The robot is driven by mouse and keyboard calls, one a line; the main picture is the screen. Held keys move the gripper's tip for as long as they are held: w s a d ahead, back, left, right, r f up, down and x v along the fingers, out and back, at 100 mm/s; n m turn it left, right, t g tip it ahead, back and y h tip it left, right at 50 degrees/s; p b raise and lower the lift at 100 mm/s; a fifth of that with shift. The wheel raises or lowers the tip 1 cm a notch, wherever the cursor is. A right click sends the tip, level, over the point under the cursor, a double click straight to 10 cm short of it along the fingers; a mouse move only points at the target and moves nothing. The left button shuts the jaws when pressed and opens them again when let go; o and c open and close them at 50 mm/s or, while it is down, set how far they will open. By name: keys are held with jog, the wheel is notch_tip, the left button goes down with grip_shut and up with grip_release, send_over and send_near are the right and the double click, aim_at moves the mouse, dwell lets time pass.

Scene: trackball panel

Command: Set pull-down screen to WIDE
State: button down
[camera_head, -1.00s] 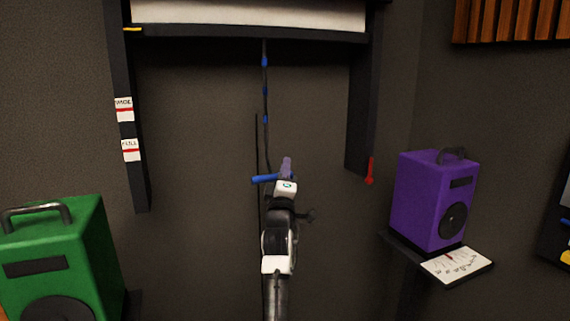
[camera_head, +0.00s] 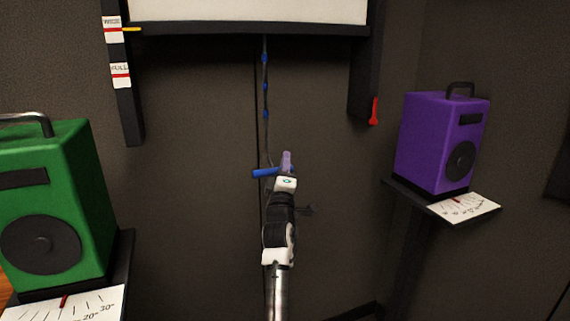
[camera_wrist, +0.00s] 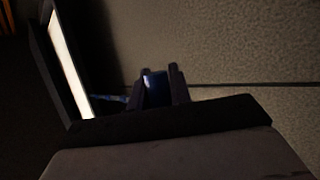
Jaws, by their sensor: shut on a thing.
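The pull-down screen (camera_head: 250,10) hangs in a dark frame. The yellow pointer (camera_head: 132,29) on its bottom bar is level with the red line of the upper label (camera_head: 113,30), which appears to read WIDE. The FULL label (camera_head: 120,75) is lower on the left post. A cord with blue beads (camera_head: 265,86) hangs from the bar to a blue handle (camera_head: 264,173). My gripper (camera_head: 286,164) is shut on this handle. The wrist view shows the blue handle (camera_wrist: 155,87) between the fingers (camera_wrist: 161,88).
A green speaker (camera_head: 60,200) stands at left above a scale card (camera_head: 75,303). A purple speaker (camera_head: 440,145) stands on a right shelf with another scale card (camera_head: 462,208). A red lever (camera_head: 374,111) is on the right post. The wall around my gripper is clear.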

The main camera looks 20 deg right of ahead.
jog(key=c, duration=1.3)
grip_release()
jog(key=b+v, duration=0.2)
jog(key=v, duration=1.1)
jog(key=shift+s+f, duration=0.2)
jog(key=shift+s, duration=0.15)
jog(key=shift+a, duration=0.1)
